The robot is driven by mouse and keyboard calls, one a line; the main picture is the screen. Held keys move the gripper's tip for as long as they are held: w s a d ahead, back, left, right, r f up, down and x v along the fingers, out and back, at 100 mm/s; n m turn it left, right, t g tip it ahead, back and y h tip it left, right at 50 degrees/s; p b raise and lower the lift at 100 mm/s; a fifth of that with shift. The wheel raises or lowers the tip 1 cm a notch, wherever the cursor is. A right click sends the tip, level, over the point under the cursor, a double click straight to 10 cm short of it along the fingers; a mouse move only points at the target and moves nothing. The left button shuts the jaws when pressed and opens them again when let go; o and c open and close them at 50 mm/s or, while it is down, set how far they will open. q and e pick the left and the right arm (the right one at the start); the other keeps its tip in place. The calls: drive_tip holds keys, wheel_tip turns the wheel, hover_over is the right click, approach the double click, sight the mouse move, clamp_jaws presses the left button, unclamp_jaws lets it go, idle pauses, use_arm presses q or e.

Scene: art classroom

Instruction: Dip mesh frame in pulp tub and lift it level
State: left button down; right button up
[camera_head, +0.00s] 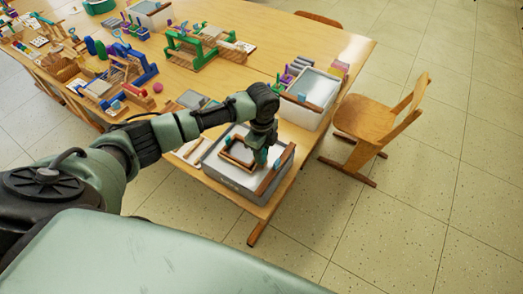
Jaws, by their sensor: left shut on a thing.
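The pulp tub (225,178) is a grey tub with a pale content and stands at the near right corner of the table. The mesh frame (238,154) is a small brown wooden frame within the tub's outline, at or just above the pale surface; I cannot tell which. My left gripper (260,158) reaches down over the tub and is shut on the mesh frame at its right side. The gripper hides part of the frame and of the tub. My right gripper is not in view.
A second tub (303,113) with a wooden bar stands behind on the same table (236,78). A wooden chair (368,121) stands at the right. A green press (190,49) and several tools fill the table's far left. Open tiled floor lies at the right.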

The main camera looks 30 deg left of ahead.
use_arm(q)
drive_tip(key=shift+f+b, duration=0.95)
drive_tip(key=shift+f, duration=1.1)
drive_tip(key=shift+r+p, duration=3.55)
drive_tip(key=shift+p, duration=0.1)
wheel_tip(320, 180, up, 2)
drive_tip(key=p, duration=0.2)
drive_tip(key=shift+r+p, duration=0.25)
drive_tip(key=shift+p, duration=0.05)
drive_tip(key=shift+r+p, duration=1)
drive_tip(key=shift+r, duration=0.25)
